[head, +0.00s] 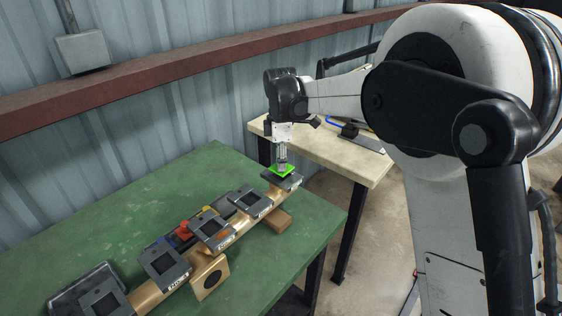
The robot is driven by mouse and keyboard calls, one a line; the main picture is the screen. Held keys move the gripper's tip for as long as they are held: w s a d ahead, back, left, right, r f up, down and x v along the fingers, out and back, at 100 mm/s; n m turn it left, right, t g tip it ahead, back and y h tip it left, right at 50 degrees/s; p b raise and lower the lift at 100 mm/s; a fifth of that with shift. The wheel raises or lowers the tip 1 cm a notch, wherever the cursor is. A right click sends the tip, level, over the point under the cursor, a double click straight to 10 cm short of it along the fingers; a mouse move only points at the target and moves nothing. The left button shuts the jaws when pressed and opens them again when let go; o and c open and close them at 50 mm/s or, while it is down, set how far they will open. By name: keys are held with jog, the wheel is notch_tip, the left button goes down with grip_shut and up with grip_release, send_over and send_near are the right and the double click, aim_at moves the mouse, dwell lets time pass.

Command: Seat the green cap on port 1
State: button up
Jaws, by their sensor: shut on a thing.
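My gripper (282,163) points down at the far right end of the green table and is shut on the green cap (279,171). The cap is a flat bright green piece, held roughly level over or on the farthest dark square port frame (287,182). I cannot tell whether the cap touches that frame. Several dark square port frames sit in a row on a tan beam. The white labels on their fronts are too small to read surely, so I cannot confirm which is port 1.
Red, yellow and blue pieces (184,231) lie behind the row of ports. A pale table (355,165) with tools stands behind on the right. The green table's (290,250) right front is clear.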

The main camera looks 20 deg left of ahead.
jog(key=shift+f+b, duration=0.75)
jog(key=shift+f, duration=0.35)
jog(key=o, duration=1)
jog(key=shift+r, duration=0.1)
notch_tip(320, 180, up, 12)
